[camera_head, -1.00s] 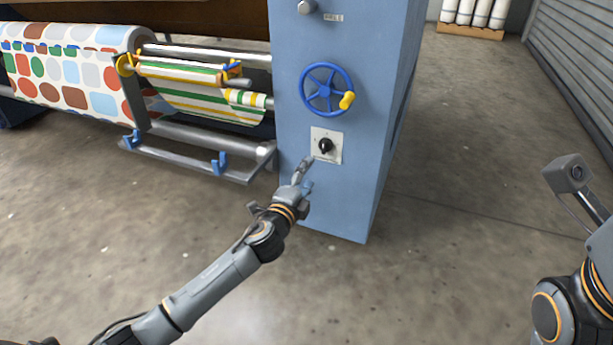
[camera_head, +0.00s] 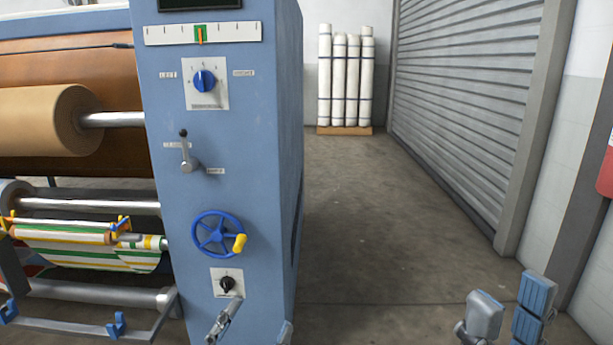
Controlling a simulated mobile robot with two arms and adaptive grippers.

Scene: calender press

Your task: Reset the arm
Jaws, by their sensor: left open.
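My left gripper (camera_head: 250,328) is at the bottom edge, in front of the blue machine cabinet (camera_head: 272,150). It is open, with one grey finger just below the black rotary knob (camera_head: 227,285) and a blue part further right. I cannot tell whether the finger touches the knob plate. Most of my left arm is out of view. My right gripper (camera_head: 508,312) shows partly at the lower right, over bare floor, with a grey block and blue ribbed parts. Its jaw state is unclear.
The cabinet carries a blue handwheel (camera_head: 217,234) with a yellow knob, a lever (camera_head: 187,152), a blue dial (camera_head: 204,81) and a scale (camera_head: 202,34). Rollers with striped fabric (camera_head: 85,248) lie left. White rolls (camera_head: 346,75) stand at the back. Floor right of the cabinet is clear.

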